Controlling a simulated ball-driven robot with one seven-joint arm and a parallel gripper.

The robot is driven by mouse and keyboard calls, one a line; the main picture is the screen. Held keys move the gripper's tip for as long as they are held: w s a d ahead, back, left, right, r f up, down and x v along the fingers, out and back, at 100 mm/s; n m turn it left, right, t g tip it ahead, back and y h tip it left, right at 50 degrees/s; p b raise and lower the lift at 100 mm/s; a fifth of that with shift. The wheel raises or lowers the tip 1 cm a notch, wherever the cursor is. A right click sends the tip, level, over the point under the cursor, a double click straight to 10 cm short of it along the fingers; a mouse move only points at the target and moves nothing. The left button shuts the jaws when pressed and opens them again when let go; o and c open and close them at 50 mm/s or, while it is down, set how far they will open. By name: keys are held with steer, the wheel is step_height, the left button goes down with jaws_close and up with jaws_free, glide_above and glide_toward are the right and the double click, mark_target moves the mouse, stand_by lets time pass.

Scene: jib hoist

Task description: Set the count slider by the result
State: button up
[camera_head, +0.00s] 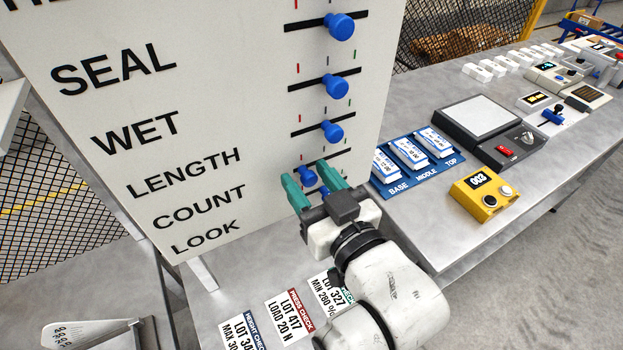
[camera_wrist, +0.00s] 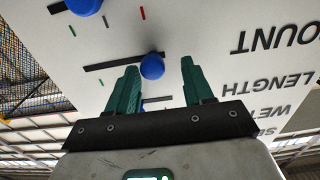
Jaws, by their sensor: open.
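The count slider's blue knob (camera_head: 306,177) is on the white board (camera_head: 235,120), in the row labelled COUNT. It also shows in the wrist view (camera_wrist: 152,66), towards the label-side end of its dark slot. My gripper (camera_head: 309,176) is open, with its green fingers at the board. In the wrist view the knob is between the two fingertips (camera_wrist: 160,64), nearer one; contact cannot be told. The length knob (camera_head: 332,131) is just above, and the look knob (camera_head: 323,190) is partly hidden by my gripper.
Seal (camera_head: 340,26) and wet (camera_head: 335,85) knobs are higher on the board. A yellow counter box (camera_head: 465,200) with a small display, hard to read, stands on the bench. A blue tray (camera_head: 399,189) marked BASE, MIDDLE, TOP is beside it. Lot cards (camera_head: 290,312) lie below the board.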

steer(key=shift+s+d+f, duration=0.1)
steer(key=shift+s+d, duration=0.3)
steer(key=shift+s, duration=0.05)
steer(key=v, duration=0.9)
steer(key=shift+s+d, duration=0.15)
steer(key=shift+s, duration=0.15)
steer(key=s+d+f+m+g+h, duration=0.1)
steer(key=d+f+m+g+h, duration=0.35)
steer(key=d+f, duration=0.95)
steer(key=s+d+f+m+g+h, duration=0.1)
steer(key=s+d+f+g+h, duration=0.1)
steer(key=s+d+f+g, duration=0.2)
steer(key=s+d+f+m+g+h, duration=0.2)
steer(key=s+d+f+g, duration=0.3)
steer(key=s+f, duration=0.6)
steer(key=shift+s+d+h, duration=0.7)
steer(key=shift+d+h, duration=0.15)
